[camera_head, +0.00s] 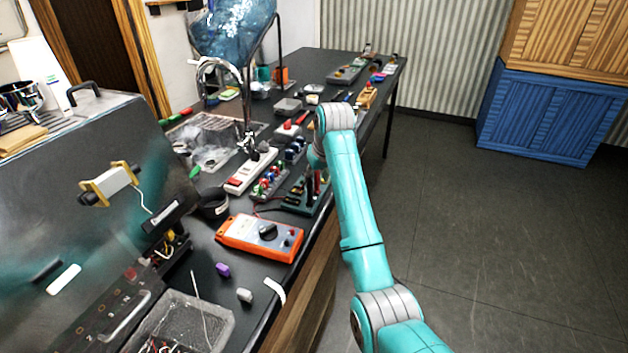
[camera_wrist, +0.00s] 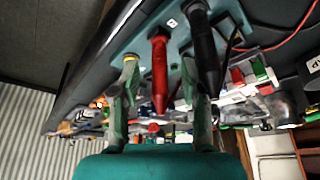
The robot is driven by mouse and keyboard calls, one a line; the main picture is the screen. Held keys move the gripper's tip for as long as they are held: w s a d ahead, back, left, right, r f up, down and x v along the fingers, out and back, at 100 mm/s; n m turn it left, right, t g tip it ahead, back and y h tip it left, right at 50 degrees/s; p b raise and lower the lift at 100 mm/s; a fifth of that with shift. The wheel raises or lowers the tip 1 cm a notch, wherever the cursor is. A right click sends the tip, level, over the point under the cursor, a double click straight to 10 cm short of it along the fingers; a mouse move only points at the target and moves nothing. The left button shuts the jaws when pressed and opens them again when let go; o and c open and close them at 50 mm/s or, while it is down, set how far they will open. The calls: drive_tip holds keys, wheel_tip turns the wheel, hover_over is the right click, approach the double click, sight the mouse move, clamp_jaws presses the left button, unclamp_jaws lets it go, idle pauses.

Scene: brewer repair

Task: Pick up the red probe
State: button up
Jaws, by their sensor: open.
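The red probe (camera_wrist: 160,72) stands in a teal holder (camera_wrist: 128,48) beside a black probe (camera_wrist: 204,48) in the wrist view. My gripper (camera_wrist: 158,88) is open. Its two fingers lie on either side of the red probe in the picture, with a gap visible on both sides. The right finger appears close to the black probe; I cannot tell whether they touch. In the head view my gripper (camera_head: 317,165) is over the holder (camera_head: 300,204) at the bench's right edge, and the arm partly hides the probes.
An orange multimeter (camera_head: 260,238) lies in front of the holder. A white power strip (camera_head: 250,172) and a rack of coloured plugs (camera_head: 270,184) stand left of it. The floor (camera_head: 480,240) to the right is clear.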

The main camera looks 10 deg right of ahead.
drive_tip(key=shift+w+f, duration=0.2)
drive_tip(key=shift+f, duration=0.25)
clamp_jaws()
drive_tip(key=shift+r, duration=0.1)
